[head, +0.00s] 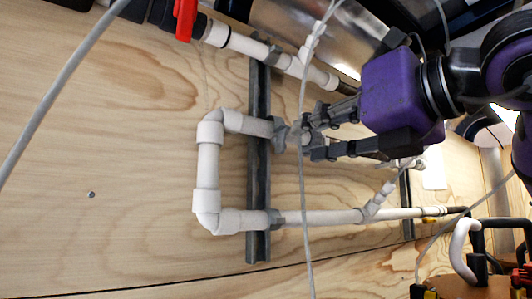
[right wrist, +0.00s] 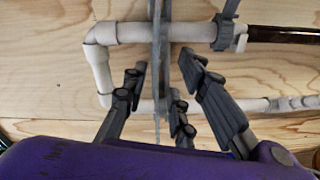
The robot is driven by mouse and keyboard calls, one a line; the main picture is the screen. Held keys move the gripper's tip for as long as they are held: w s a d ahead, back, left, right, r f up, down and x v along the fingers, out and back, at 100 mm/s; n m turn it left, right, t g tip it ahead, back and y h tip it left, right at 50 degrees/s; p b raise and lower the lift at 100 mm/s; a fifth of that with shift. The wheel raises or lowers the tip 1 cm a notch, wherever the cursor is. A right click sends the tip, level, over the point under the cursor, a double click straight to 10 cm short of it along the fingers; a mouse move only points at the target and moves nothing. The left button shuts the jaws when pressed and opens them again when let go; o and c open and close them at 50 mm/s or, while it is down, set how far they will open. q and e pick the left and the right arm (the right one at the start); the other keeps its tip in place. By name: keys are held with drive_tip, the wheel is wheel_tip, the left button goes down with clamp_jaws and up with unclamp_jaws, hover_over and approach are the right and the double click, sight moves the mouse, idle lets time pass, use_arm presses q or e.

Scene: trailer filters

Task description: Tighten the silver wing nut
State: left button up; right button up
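My right gripper (head: 306,139) reaches in from the right in the head view, its fingers pointing left at the white pipe loop and the grey upright rail (head: 258,165). Its fingers are spread, and they also show spread in the right wrist view (right wrist: 163,80), with nothing clearly held between them. A small grey fitting (head: 281,135) sits at the rail just left of the fingertips, at the end of the loop's upper pipe (head: 248,125). I cannot tell whether it is the silver wing nut; no wing nut is clearly recognisable, and the fingers cover part of this area. My left gripper is not in view.
The white loop (head: 208,170) runs along the plywood wall (head: 110,160). Another white pipe (head: 250,47) with a red handle (head: 185,18) runs above. A thin grey cable (head: 303,210) hangs in front of the fingertips. The wall at left is mostly clear.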

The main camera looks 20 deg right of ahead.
sight(285, 139)
drive_tip(key=x, duration=0.1)
drive_tip(key=p+x, duration=0.1)
drive_tip(key=x, duration=0.3)
drive_tip(key=shift+w+r, duration=0.1)
drive_tip(key=shift+r, duration=0.25)
drive_tip(key=shift+w+a+p, duration=0.25)
drive_tip(key=shift+w+p, duration=0.05)
drive_tip(key=shift+w, duration=0.25)
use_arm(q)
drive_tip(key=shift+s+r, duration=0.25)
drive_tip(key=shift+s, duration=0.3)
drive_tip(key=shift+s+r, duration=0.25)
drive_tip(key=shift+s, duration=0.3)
use_arm(e)
drive_tip(key=shift+f, duration=0.1)
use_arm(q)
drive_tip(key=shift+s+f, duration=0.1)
use_arm(e)
clamp_jaws()
